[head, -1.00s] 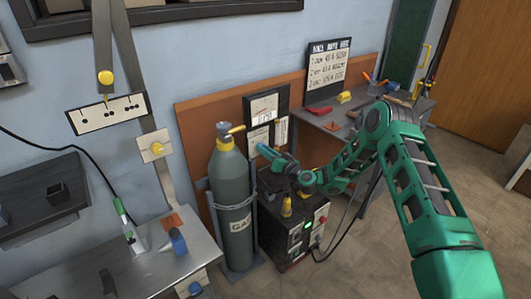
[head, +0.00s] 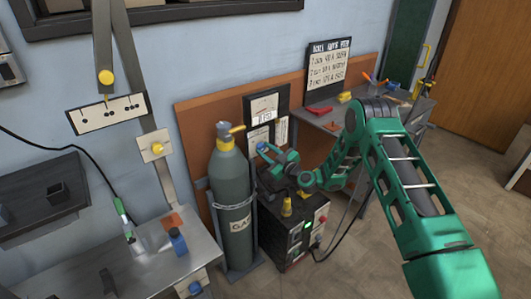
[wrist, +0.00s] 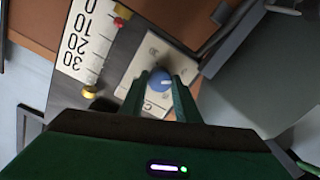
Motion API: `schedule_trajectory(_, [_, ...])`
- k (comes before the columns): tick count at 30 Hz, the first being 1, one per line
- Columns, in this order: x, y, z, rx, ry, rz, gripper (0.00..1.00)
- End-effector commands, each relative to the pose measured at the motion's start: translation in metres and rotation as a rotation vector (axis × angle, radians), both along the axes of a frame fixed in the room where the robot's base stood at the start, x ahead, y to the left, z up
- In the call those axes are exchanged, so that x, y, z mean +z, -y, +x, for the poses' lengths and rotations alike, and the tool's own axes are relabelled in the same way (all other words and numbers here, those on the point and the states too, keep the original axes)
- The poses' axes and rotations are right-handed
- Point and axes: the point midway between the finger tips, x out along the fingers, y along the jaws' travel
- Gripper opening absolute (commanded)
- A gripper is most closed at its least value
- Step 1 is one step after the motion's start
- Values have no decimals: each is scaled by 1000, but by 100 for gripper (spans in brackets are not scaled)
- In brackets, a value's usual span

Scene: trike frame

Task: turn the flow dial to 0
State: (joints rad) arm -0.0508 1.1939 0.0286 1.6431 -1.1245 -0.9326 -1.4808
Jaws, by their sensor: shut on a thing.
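The flow dial (wrist: 159,77) is a small blue knob on a pale plate (wrist: 146,58) in the wrist view. A short white mark shows on the knob, pointing roughly right in this view. The plate's markings are too small and partly hidden to read surely. My gripper (wrist: 163,88) is shut on the dial, a green finger on either side of it. In the head view my gripper (head: 263,149) is at the dark panel (head: 284,98) behind the gas cylinder, and the dial is hardly discernible there.
A white scale (wrist: 82,38) numbered to 30, with a red marker (wrist: 118,23) and yellow knob (wrist: 89,91), lies beside the dial plate. The grey gas cylinder (head: 231,205) stands close left of my gripper. A dark machine (head: 291,232) stands below my wrist.

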Motion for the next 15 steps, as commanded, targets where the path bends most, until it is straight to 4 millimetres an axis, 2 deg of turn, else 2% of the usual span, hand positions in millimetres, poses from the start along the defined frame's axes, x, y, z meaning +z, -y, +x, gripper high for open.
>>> schedule_trajectory(1, [-6,3,-1,-3,10,-32,7])
schedule_trajectory(15, [-6,4,0,-3,101,-157,7])
